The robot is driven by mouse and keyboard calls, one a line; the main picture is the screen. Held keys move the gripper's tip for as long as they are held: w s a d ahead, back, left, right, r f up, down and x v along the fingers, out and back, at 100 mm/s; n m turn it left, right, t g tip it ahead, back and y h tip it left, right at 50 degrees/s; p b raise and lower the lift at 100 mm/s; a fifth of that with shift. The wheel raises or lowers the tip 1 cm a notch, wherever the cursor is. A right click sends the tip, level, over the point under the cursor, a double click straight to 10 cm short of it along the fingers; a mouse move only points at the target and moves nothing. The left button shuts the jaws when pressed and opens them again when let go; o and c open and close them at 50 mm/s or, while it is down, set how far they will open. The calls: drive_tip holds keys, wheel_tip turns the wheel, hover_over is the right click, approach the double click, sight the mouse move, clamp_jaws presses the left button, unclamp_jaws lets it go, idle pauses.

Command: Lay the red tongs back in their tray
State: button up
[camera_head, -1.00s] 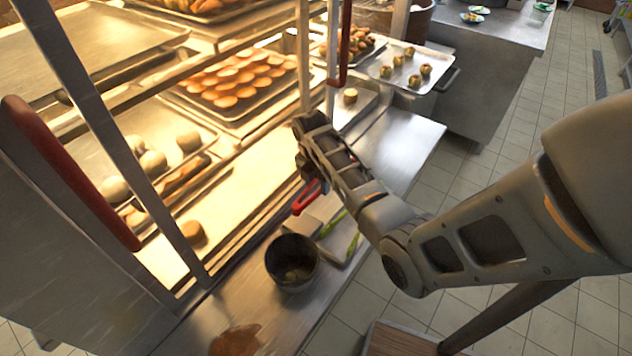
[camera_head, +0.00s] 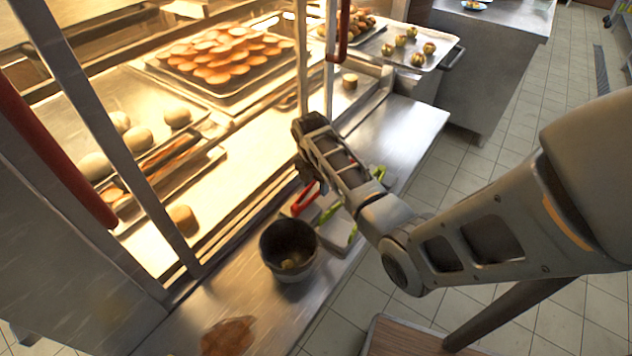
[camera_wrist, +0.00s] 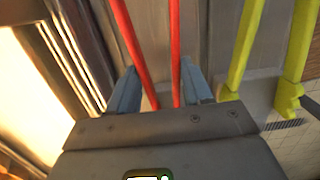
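The red tongs (camera_head: 304,198) show in the head view as a short red piece below my gripper, just behind a dark pot. In the wrist view their two red arms (camera_wrist: 177,45) run between the two blue-grey fingers of my gripper (camera_wrist: 158,85), which look closed against them. In the head view my gripper (camera_head: 309,172) is mostly hidden by its own wrist. A pale grey tray-like piece (camera_head: 333,238) lies on the counter beside the pot, partly behind my arm. Yellow-green tongs (camera_wrist: 245,50) lie at the right of the wrist view. The contact of the red tongs with the tray is unclear.
The dark pot (camera_head: 288,250) stands on the steel counter (camera_head: 270,310), close to the tray. A brown spill (camera_head: 229,336) lies near the front. The lit rack with baking trays (camera_head: 220,85) and its steel posts stand close on the left. Bare counter (camera_head: 405,130) lies farther back.

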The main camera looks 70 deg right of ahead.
drive_tip(key=o, duration=0.6)
drive_tip(key=r, duration=0.7)
drive_tip(key=shift+w+a+r, duration=0.1)
drive_tip(key=shift+a+r, duration=0.25)
drive_tip(key=shift+a, duration=0.05)
